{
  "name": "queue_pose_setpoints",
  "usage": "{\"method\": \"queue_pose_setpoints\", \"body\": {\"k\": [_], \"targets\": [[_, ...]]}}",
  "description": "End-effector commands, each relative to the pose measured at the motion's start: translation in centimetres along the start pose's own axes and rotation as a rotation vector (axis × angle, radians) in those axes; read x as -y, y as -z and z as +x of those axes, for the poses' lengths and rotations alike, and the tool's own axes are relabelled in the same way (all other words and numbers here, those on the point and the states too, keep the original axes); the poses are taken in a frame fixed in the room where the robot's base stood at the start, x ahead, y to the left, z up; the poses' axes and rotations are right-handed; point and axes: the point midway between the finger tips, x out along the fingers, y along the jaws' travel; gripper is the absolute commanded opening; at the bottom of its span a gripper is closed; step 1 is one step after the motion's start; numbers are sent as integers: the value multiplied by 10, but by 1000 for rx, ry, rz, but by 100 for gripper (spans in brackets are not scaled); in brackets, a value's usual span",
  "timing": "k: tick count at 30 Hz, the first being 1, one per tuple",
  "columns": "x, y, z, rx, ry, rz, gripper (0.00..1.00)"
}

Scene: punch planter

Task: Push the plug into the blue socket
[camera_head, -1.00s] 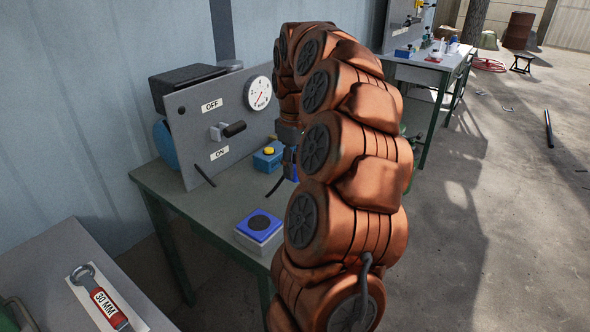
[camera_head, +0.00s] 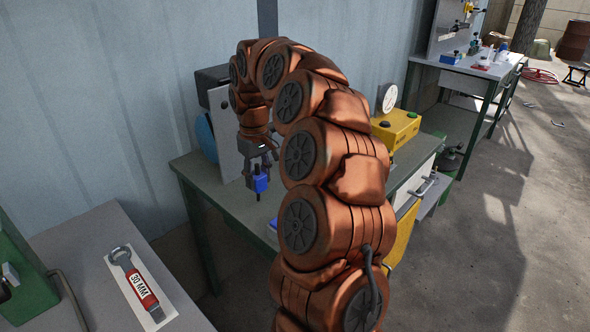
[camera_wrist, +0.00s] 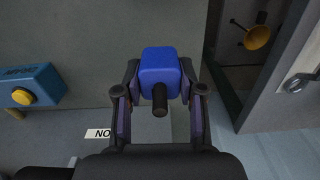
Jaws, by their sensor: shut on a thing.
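My gripper (camera_head: 259,170) is shut on the plug (camera_head: 261,183), a blue block with a dark round pin pointing down. It holds the plug above the green workbench (camera_head: 218,195), in front of the grey panel. In the wrist view the plug (camera_wrist: 160,62) sits between the two fingers of my gripper (camera_wrist: 160,80), with its dark pin toward the camera. The blue socket (camera_head: 273,223) shows only as a small blue edge beside my arm, lower right of the plug and apart from it. Its hole is hidden.
The grey panel (camera_head: 222,135) stands close behind the gripper. A blue box with a yellow button (camera_wrist: 30,85) is at left in the wrist view. A yellow box (camera_head: 397,128) stands right of my arm.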

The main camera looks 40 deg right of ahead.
Motion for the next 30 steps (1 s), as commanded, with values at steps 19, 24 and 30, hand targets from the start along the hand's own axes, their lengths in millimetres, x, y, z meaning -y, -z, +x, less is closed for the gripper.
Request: {"method": "queue_pose_setpoints", "body": {"k": [19, 24, 30], "targets": [[183, 71, 30, 2, -3, 38, 8], [196, 74, 32, 1, -3, 45, 8], [196, 74, 32, 1, -3, 47, 8]]}}
